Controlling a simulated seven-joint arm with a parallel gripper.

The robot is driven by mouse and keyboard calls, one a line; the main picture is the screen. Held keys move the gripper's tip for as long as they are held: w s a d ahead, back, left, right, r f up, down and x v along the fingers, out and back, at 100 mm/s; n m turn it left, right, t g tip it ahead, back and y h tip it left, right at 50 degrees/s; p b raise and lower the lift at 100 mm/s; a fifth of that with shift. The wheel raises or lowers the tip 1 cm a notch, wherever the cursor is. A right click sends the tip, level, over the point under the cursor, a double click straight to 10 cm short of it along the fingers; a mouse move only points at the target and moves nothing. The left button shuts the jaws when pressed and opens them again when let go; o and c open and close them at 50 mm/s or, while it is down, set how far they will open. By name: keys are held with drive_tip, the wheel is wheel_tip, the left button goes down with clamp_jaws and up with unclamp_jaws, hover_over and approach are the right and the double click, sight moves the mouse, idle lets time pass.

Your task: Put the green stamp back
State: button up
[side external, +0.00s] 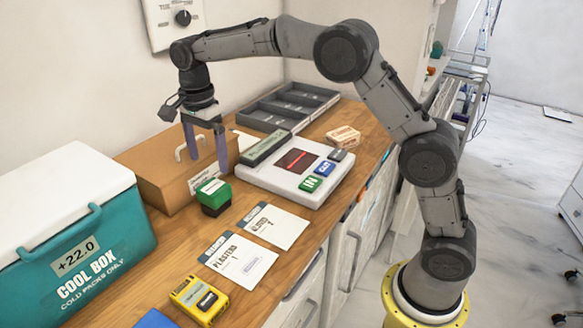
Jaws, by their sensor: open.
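A green stamp (213,193) with a pale label on top and a darker lower part stands upright on the wooden counter, in front of the brown box and beside the paper cards. My gripper (207,160) points down, open, with nothing seen between its fingers. It is over or just in front of the brown box, higher in the picture than the green stamp and apart from it. A dark grey tray (262,122) with compartments lies at the back against the wall. Its compartments look mostly empty, but their contents are hard to tell.
A brown box (150,180) with a handle stands near my gripper. A teal cool box (95,265) is at left. A white device (255,176) has a dark window and keys. Two paper cards (285,228) and a yellow device (199,298) lie in front. A small block (343,136) sits behind.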

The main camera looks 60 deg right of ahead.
drive_tip(key=s+d+r+n+t, duration=0.2)
drive_tip(key=s+r+n, duration=0.3)
drive_tip(key=s, duration=0.4)
drive_tip(key=s+d+r+n+t, duration=0.15)
drive_tip(key=s+r+n, duration=0.25)
drive_tip(key=s, duration=0.5)
drive_tip(key=s+f+n+t, duration=0.1)
drive_tip(key=s+n, duration=0.3)
drive_tip(key=s, duration=0.4)
drive_tip(key=s+d+f+n+t, duration=0.1)
drive_tip(key=s+f+n, duration=0.3)
drive_tip(key=s, duration=0.3)
drive_tip(key=shift+s+d+f+n, duration=0.25)
drive_tip(key=shift+s+f+n, duration=0.15)
drive_tip(key=shift+n, duration=0.1)
